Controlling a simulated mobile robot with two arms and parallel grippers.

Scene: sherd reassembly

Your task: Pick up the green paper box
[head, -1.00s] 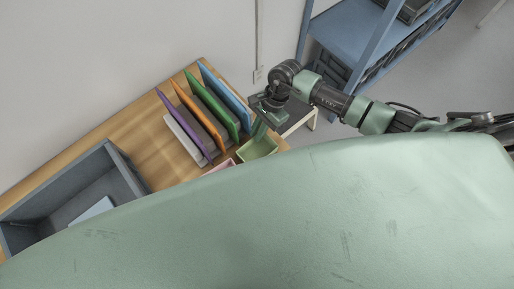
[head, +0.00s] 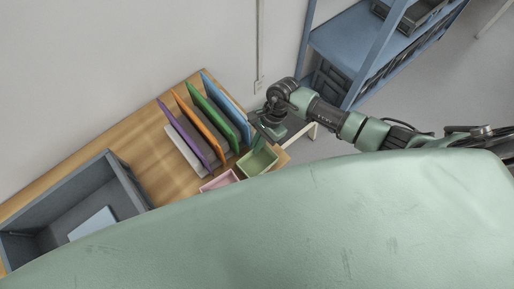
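The green paper box (head: 257,161) is a small open-topped box near the right end of the wooden table. My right gripper (head: 262,138) is at the far right rim of this box, pointing down toward it. One finger seems to overlap the rim, but the gap between the fingers is too small and hidden to make out. I cannot tell whether it touches the box. My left gripper is not in view.
A pink box (head: 220,182) stands just left of the green one. A rack with purple, orange, green and blue upright panels (head: 205,118) is behind them. A grey bin (head: 128,181) is at the left of the wooden table (head: 150,139). A blue shelf (head: 352,36) stands at the back right.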

